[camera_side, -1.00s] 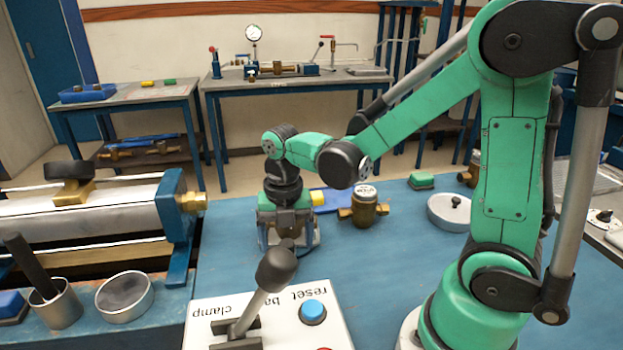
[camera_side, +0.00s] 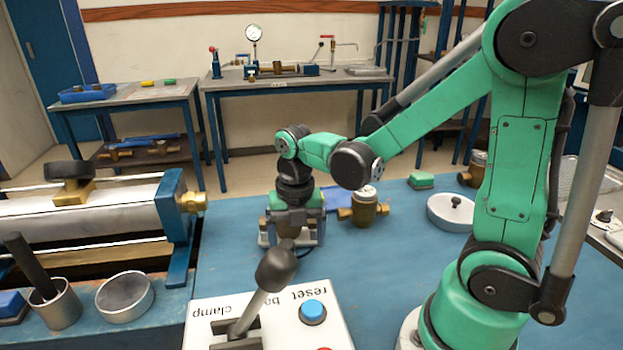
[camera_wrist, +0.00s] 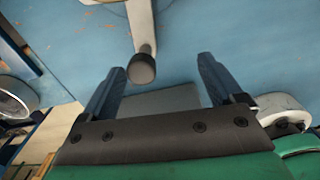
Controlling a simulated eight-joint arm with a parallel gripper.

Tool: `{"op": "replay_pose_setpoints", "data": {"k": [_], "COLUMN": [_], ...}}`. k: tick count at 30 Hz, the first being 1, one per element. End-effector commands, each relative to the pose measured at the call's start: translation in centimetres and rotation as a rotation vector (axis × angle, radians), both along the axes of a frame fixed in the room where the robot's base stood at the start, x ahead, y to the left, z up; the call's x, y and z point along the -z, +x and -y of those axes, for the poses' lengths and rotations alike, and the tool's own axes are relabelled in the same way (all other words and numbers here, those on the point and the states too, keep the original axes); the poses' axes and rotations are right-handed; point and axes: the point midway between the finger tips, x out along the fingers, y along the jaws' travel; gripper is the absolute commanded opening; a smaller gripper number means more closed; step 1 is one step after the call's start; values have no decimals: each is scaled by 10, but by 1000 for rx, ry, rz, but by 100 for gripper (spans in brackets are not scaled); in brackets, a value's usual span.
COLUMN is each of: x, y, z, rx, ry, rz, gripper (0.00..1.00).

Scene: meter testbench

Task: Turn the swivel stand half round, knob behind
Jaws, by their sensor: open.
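A pale round stand with a black knob (camera_side: 455,203) on top sits on the blue bench right of centre in the side view; it fits the swivel stand best. My gripper (camera_side: 292,238) points down over the bench, well left of that stand and apart from it. Its two fingers are spread, with nothing seen held between them. In the wrist view my gripper (camera_wrist: 161,66) is open; a pale bar with a dark round end (camera_wrist: 141,67) shows between and beyond the fingertips. I cannot tell which side-view object that bar is.
A clamp lever (camera_side: 275,268) rises from a white control box (camera_side: 285,315) in front of my gripper. A brass meter (camera_side: 363,210) stands close behind it on the right. A test bench with a silver cylinder (camera_side: 100,215) is at left.

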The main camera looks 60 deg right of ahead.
Motion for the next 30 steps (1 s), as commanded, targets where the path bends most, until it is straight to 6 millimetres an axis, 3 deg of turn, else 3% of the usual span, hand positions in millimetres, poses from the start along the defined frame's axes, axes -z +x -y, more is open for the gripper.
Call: {"op": "replay_pose_setpoints", "data": {"k": [14, 30], "x": [-3, -48], "y": [0, 0], "z": [0, 0], "rx": [0, 0], "ry": [0, 0], "rz": [0, 0], "gripper": [100, 100]}}
